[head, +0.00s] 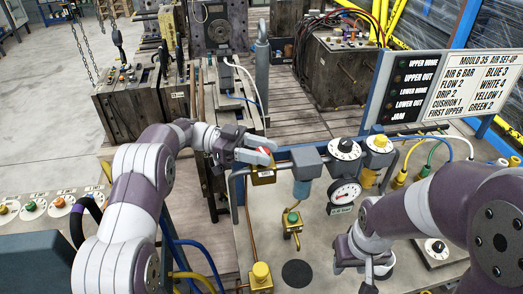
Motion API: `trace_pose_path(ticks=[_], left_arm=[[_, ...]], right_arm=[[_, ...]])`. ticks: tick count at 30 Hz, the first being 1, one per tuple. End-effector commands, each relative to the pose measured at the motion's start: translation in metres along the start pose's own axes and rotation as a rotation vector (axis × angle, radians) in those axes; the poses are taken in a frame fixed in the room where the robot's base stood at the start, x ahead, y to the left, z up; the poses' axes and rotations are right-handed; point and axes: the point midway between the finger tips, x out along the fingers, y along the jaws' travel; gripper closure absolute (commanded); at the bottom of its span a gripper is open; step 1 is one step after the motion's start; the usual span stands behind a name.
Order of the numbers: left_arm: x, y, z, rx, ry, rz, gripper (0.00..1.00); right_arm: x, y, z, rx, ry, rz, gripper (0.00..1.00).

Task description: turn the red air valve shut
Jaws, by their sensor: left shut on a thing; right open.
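The red air valve has a brass body (263,176) on the pipe at the left end of the air set-up. A small part of its red lever (266,151) shows above the body, between the fingers of my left gripper (258,151). My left gripper is shut on the lever, and its fingers hide most of it. My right gripper (372,278) is open and low over the panel at the lower right, apart from the valve.
Right of the valve stand a grey filter (307,162), a black dial knob (345,149) and a pressure gauge (345,193). A brass fitting with a green knob (292,218) sits below. A sign board (450,88) stands at right.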

Motion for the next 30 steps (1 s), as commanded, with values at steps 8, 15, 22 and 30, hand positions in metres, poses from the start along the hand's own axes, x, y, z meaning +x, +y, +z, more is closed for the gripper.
trace_pose_path(ticks=[8,15,22,30], left_arm=[[0.001,0.0,0.0,-0.001,0.001,0.0,0.4],[0.0,0.0,0.0,0.0,0.001,-0.001,0.4],[-0.038,-0.001,0.004,0.002,0.0,-0.003,0.4],[-0.073,0.0,0.001,0.0,0.0,0.0,0.4]], right_arm=[[0.0,0.0,0.0,0.0,0.0,0.0,0.57],[0.0,0.0,0.0,0.0,0.0,0.0,0.57],[0.013,0.0,0.002,0.0,0.0,0.0,0.57],[0.018,0.0,0.002,0.0,0.0,0.0,0.57]])
